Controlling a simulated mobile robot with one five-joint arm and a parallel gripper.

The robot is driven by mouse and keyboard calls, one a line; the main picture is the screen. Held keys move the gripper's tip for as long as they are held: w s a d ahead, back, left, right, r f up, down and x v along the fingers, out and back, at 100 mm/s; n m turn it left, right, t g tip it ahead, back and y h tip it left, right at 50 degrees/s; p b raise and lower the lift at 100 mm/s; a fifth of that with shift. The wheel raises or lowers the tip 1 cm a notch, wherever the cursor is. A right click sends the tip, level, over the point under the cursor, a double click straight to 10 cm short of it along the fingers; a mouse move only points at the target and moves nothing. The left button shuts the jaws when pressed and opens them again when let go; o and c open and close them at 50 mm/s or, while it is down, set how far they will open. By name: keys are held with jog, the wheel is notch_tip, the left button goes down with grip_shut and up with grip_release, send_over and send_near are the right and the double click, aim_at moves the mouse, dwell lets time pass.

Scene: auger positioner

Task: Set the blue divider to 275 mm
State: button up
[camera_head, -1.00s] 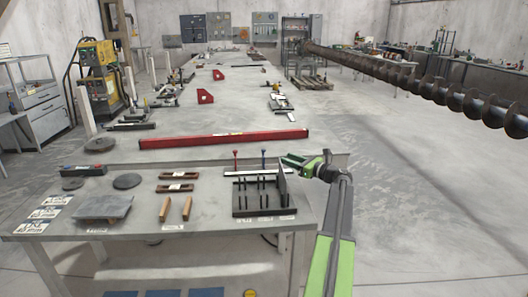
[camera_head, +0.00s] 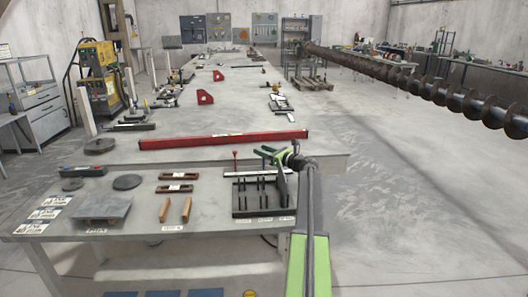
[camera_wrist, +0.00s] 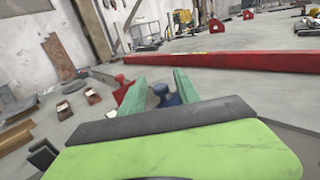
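The blue divider's knob (camera_wrist: 163,95) shows in the wrist view between the two fingers of my gripper (camera_wrist: 160,92), with a small gap visible at its sides. My gripper is open, and I cannot tell if it touches the knob. In the head view my green gripper (camera_head: 267,154) is over the back of the black slotted rack (camera_head: 243,207) and hides the blue knob. A red knob on a post (camera_head: 235,158) stands to its left; it also shows left of the fingers in the wrist view (camera_wrist: 121,88). The scale readings are too small to read.
The near table holds wooden blocks (camera_head: 175,188), a grey plate (camera_head: 104,206), a dark disc (camera_head: 127,181) and label cards (camera_head: 43,213). A long red beam (camera_head: 222,139) lies behind the rack.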

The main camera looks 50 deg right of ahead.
grip_shut()
dwell(1.3)
